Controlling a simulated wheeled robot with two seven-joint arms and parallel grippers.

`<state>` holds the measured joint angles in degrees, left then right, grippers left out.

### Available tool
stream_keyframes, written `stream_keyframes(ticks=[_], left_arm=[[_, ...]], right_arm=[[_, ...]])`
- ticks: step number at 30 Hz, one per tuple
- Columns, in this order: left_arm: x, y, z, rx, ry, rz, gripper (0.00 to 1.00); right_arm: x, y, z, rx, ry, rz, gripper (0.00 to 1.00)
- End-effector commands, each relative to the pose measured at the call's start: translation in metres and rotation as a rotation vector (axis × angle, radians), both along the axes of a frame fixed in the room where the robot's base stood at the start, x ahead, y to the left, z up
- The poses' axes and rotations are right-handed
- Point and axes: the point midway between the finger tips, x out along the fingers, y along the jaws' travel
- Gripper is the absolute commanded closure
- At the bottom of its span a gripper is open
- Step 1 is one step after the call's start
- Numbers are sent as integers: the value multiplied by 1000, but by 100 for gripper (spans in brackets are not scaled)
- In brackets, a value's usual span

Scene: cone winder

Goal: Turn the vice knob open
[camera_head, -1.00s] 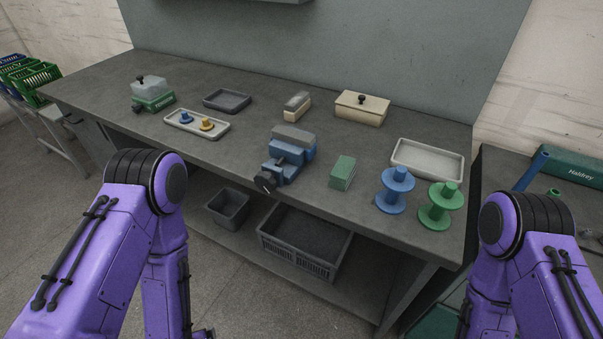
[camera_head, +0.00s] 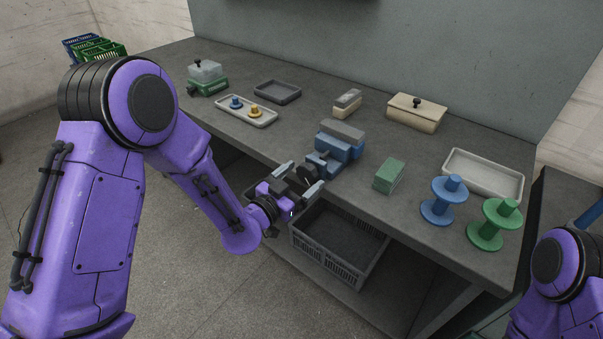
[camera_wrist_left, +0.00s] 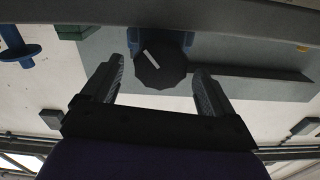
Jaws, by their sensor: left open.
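The blue vice (camera_head: 340,150) with a grey top sits at the front edge of the bench. Its dark knob (camera_head: 307,173) faces the front; in the left wrist view the knob (camera_wrist_left: 160,70) is a dark many-sided disc with a white line across it. My left gripper (camera_head: 305,179) is open at the knob. In the left wrist view its two fingers (camera_wrist_left: 158,85) stand apart on either side of the knob, with gaps to both sides. I cannot tell how far the fingertips reach along it. Only a purple part of my right arm shows; its gripper is out of view.
A green block (camera_head: 389,176), a blue spool (camera_head: 440,203) and a green spool (camera_head: 492,226) stand right of the vice. A tray (camera_head: 262,122) with two small spools lies to the left. A grey crate (camera_head: 338,255) is below the bench front.

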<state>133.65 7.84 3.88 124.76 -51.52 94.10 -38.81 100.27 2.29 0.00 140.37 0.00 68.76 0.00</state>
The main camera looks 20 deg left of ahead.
Motion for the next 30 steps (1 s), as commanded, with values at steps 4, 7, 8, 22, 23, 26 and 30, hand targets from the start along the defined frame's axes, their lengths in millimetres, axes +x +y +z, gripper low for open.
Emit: stream_keyframes(ticks=[4, 7, 8, 22, 23, 26, 30], left_arm=[[8, -3, 0, 0, 1, 1, 13], [8, -3, -1, 0, 1, 1, 13], [8, -3, -1, 0, 1, 1, 13], [7, -2, -1, -8, 5, 1, 69], [7, -2, -1, -13, 7, 1, 69], [7, -2, -1, -38, 16, 1, 69], [8, -2, -1, -105, 40, 2, 69]], right_arm=[[0, 0, 2, 0, 0, 0, 17], [0, 0, 2, 0, 0, 0, 17], [0, 0, 2, 0, 0, 0, 17], [0, 0, 2, 0, 0, 0, 17], [0, 0, 2, 0, 0, 0, 17], [0, 0, 1, 0, 0, 0, 17], [0, 0, 1, 0, 0, 0, 17]])
